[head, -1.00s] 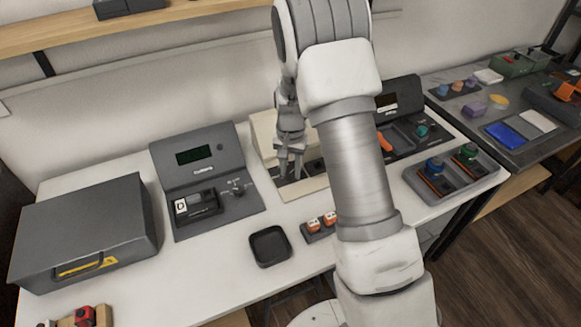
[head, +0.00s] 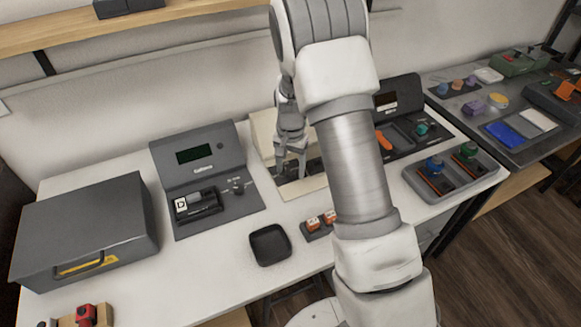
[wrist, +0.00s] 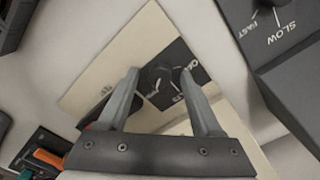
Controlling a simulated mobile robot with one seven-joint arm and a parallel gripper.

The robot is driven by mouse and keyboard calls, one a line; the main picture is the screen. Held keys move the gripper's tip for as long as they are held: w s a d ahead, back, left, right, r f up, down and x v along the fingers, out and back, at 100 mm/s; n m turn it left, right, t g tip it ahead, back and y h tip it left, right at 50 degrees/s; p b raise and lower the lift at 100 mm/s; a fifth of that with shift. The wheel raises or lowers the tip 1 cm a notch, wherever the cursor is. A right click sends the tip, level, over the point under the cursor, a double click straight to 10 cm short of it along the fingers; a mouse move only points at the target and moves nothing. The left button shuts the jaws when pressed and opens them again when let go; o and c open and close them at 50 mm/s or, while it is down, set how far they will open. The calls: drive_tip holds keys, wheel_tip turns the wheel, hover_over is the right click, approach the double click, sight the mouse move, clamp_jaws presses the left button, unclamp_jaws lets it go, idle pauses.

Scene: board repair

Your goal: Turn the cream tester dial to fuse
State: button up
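The cream tester (head: 263,127) stands on the white table, largely hidden behind my arm in the head view. In the wrist view its cream plate (wrist: 92,78) carries a dark panel with a round black dial (wrist: 160,79) and white lettering, too small and partly covered to read. The dial's setting cannot be told. My gripper (head: 291,174) is over the tester's front in the head view. In the wrist view my gripper (wrist: 161,71) is open, with its fingers apart on either side of the dial. I cannot tell whether they touch it.
A dark grey tester (head: 205,165) stands left of the cream one, and another dark unit (head: 400,95) stands to its right. A small black tray (head: 270,245) and orange-white parts (head: 320,222) lie in front. A grey case (head: 85,230) is at far left.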

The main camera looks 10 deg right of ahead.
sight(290, 171)
wheel_tip(290, 171, up, 18)
drive_tip(key=p, duration=0.3)
drive_tip(key=shift+f, duration=0.25)
idle(0.3)
drive_tip(key=s+r+n+t+p, duration=0.2)
drive_tip(key=s+r+n+p, duration=0.1)
drive_tip(key=s+r, duration=0.95)
drive_tip(key=s+r+n+t+p, duration=0.1)
drive_tip(key=s+r+n, duration=0.1)
drive_tip(key=s, duration=0.5)
drive_tip(key=s+r+n+t+p, duration=0.2)
drive_tip(key=s+r, duration=0.3)
drive_tip(key=s, duration=0.2)
drive_tip(key=shift+s+t, duration=0.2)
drive_tip(key=shift+t, duration=0.1)
